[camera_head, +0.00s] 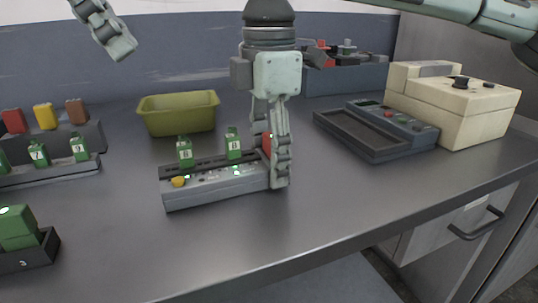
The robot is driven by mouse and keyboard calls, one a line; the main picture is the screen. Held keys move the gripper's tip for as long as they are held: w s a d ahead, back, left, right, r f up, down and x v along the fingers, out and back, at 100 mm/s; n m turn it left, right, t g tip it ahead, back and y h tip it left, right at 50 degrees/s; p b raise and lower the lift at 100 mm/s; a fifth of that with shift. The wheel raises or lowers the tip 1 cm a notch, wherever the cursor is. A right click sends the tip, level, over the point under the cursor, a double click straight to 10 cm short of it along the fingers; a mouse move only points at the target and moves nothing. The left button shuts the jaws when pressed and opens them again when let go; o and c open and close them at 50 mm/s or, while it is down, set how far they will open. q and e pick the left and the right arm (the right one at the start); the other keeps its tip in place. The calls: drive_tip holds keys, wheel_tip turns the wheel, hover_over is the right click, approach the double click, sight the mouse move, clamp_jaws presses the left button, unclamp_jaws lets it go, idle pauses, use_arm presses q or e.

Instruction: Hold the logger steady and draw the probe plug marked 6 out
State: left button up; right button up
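The grey logger (215,190) sits on the bench at the middle, with a yellow knob at its left front. Two green plugs stand upright in it, a left one (185,151) and a right one (233,144). Their marks are too small to read surely. My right gripper (276,172) points down at the logger's right end, one finger in front of that end. Its other fingertip is hidden, so its grip is unclear. A red part (267,144) shows partly behind it. My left gripper (120,48) hangs high at the upper left, away from the plugs; its opening is unclear.
An olive bin (178,117) stands behind the logger. Racks with green plugs (50,174) and coloured blocks (44,116) are at the left. A dark holder (30,252) is at front left. A shallow tray (360,135) and cream box (450,110) are at right.

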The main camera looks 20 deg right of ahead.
drive_tip(key=c, duration=0.7)
use_arm(q)
drive_tip(key=shift+c, duration=1.1)
drive_tip(key=s+a+r+n+t+h, duration=0.1)
drive_tip(key=a+r+n+t, duration=0.2)
drive_tip(key=a, duration=0.8)
drive_tip(key=a+r+n+t+h, duration=0.15)
drive_tip(key=a+r, duration=0.35)
drive_tip(key=a, duration=0.6)
drive_tip(key=s+a+f+n+t+h, duration=0.1)
drive_tip(key=a+f+n+h, duration=0.1)
drive_tip(key=a, duration=0.3)
drive_tip(key=s+a+f+n+h, duration=0.1)
drive_tip(key=s+a+f+n, duration=0.1)
drive_tip(key=a, duration=0.4)
drive_tip(key=d+f+h, duration=0.1)
drive_tip(key=w+d+m+g, duration=0.1)
drive_tip(key=w+d+f+h, duration=0.1)
drive_tip(key=shift+w+d+f+g+h, duration=0.15)
drive_tip(key=shift+d+f+g+h, duration=0.1)
drive_tip(key=shift+f+h, duration=0.1)
drive_tip(key=w+d+m+g, duration=0.1)
drive_tip(key=d+m+g, duration=0.15)
drive_tip(key=d, duration=0.35)
drive_tip(key=m+g+y, duration=0.2)
drive_tip(key=m+y, duration=0.3)
drive_tip(key=y, duration=0.9)
hover_over(182, 135)
wheel_tip(182, 135, down, 4)
wheel_tip(182, 135, down, 12)
